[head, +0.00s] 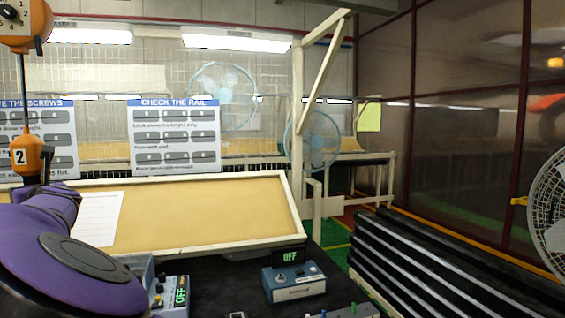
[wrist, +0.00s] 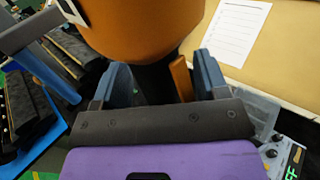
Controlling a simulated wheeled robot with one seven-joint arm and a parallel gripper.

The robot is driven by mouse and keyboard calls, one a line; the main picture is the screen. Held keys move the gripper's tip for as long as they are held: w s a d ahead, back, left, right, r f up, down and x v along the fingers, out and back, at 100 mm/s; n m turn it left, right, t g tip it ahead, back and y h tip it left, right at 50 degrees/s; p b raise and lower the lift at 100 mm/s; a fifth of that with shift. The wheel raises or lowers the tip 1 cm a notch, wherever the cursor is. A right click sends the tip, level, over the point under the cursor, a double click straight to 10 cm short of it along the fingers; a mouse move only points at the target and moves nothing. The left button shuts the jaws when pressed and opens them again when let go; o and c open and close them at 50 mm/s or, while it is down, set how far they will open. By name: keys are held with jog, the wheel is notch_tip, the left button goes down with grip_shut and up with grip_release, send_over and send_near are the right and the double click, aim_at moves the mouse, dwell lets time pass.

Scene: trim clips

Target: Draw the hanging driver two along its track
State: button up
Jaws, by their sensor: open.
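The hanging driver two (head: 33,157) is an orange tool with a white "2" label, at the left of the head view. It hangs upright on a dark line below an orange reel housing (head: 22,40). In the wrist view its orange body (wrist: 140,28) fills the top middle. Its dark lower part and an orange lever (wrist: 181,78) show between the fingers. My gripper (wrist: 163,82) is open, its blue finger pads on either side of the driver's dark part. I cannot tell whether either pad touches. The track is out of view.
A tan slanted board (head: 200,215) with a paper sheet (head: 97,218) stands behind the driver. A blue box (head: 293,281) with an "OFF" display and a similar unit (head: 172,297) sit on the dark bench. Dark stacked bars (head: 420,265) and a fan (head: 548,205) are at right.

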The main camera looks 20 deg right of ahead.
jog(key=v, duration=1)
jog(key=shift+s+d, duration=0.25)
jog(key=shift+d, duration=0.05)
jog(key=shift+r, duration=0.1)
jog(key=w+d+f+n+g+h, duration=0.15)
jog(key=w+d, duration=0.25)
jog(key=d, duration=0.8)
jog(key=w+d+f+n+g+h, duration=0.1)
jog(key=w+d+f+n+g, duration=0.15)
jog(key=d, duration=0.95)
jog(key=s+d+n+g, duration=0.1)
jog(key=s+d+n, duration=0.2)
jog(key=d, duration=0.5)
jog(key=s+d+n+g+h, duration=0.1)
jog(key=s+d+n+h, duration=0.2)
jog(key=s+d+n, duration=0.4)
jog(key=s+d+n+g+h, duration=0.1)
jog(key=s+d+n+h, duration=0.2)
jog(key=s, duration=1.5)
jog(key=s+d+n+g+h, duration=0.1)
jog(key=s+d+n+h, duration=0.2)
jog(key=s+d+n, duration=0.8)
jog(key=shift+s+d+f+g, duration=0.35)
jog(key=shift+s+d, duration=0.9)
jog(key=shift+d, duration=2.3)
